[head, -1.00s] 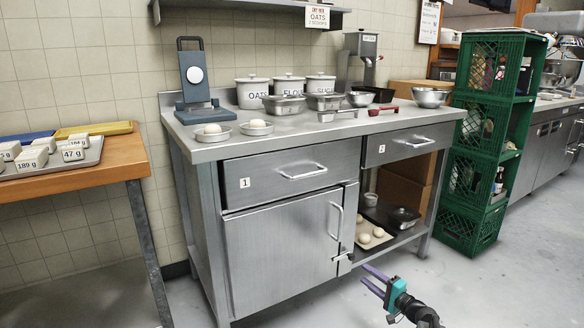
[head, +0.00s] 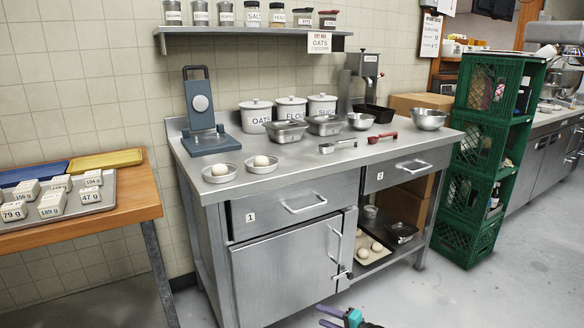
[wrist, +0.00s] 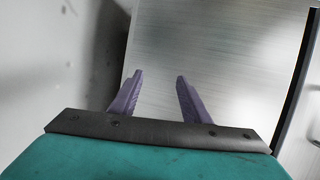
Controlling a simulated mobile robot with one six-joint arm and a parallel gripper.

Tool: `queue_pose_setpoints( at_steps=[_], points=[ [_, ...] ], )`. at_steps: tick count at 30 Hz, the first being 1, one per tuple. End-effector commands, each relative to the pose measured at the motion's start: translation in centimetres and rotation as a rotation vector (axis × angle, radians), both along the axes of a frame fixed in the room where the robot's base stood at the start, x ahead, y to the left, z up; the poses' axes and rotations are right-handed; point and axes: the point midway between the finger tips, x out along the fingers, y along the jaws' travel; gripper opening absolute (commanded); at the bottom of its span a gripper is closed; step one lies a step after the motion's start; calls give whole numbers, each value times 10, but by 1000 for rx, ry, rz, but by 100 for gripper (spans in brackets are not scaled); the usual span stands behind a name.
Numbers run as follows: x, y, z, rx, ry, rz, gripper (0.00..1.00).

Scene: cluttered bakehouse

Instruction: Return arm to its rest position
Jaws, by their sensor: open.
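My gripper (head: 328,317) shows at the bottom edge of the head view, in front of the steel bench and low, near its cupboard door. In the wrist view my gripper (wrist: 156,92) has its two purple fingers apart, with nothing between them. Beyond the fingers is a brushed steel panel (wrist: 225,60). Most of my arm is out of the head view.
The steel bench (head: 300,168) carries dough dishes, a blue-grey press (head: 205,115), canisters, pans and scoops. A cupboard door (head: 283,265) is below. A wooden table (head: 135,195) with weights stands left, green crates (head: 487,150) right. Floor (head: 480,295) at front right is clear.

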Motion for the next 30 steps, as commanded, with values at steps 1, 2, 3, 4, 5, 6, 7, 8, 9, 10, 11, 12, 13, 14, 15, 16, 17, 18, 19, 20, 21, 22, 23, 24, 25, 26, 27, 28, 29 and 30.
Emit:
queue_pose_setpoints(
  at_steps=[1,2,3,4,5,6,7,8,9,10,11,12,13,14,15,16,17,18,19,20,21,22,23,24,25,26,27,28,29,30],
  points=[
    [-11,9,8,-14,16,22,43],
    [-17,14,7,-23,25,36,43],
    [-25,21,7,-36,37,54,43],
    [-31,26,6,-46,46,68,43],
    [-37,30,5,-56,56,82,43],
    [-45,36,5,-69,68,100,43],
    [-52,40,4,-81,77,115,43],
    [-59,44,4,-91,86,130,43],
    [-68,50,3,-106,100,149,43],
    [-75,54,2,-118,110,165,43],
    [-82,57,2,-129,121,179,43],
    [-92,62,1,-144,134,200,43],
    [-99,66,1,-155,144,215,43],
    [-107,69,0,-168,155,231,43],
    [-118,74,-1,-185,171,253,43],
    [-125,76,-1,-198,181,269,43],
    [-134,79,-2,-210,192,285,43],
    [-145,83,-2,-228,206,308,43],
    [-153,85,-2,-242,218,326,43],
    [-162,88,-2,-255,230,344,43],
    [-174,90,-3,-273,247,366,43],
    [-183,92,-3,-288,259,384,43],
    [-192,93,-3,-304,271,402,43],
    [-204,95,-4,-325,287,427,43],
    [-214,96,-4,-341,299,445,43],
    [-224,97,-4,-357,313,464,43],
    [-237,97,-4,-379,332,489,43],
    [-247,97,-3,-396,345,508,43],
    [-257,97,-3,-415,359,529,43],
    [-271,96,-2,-439,377,557,43]
  ],
)
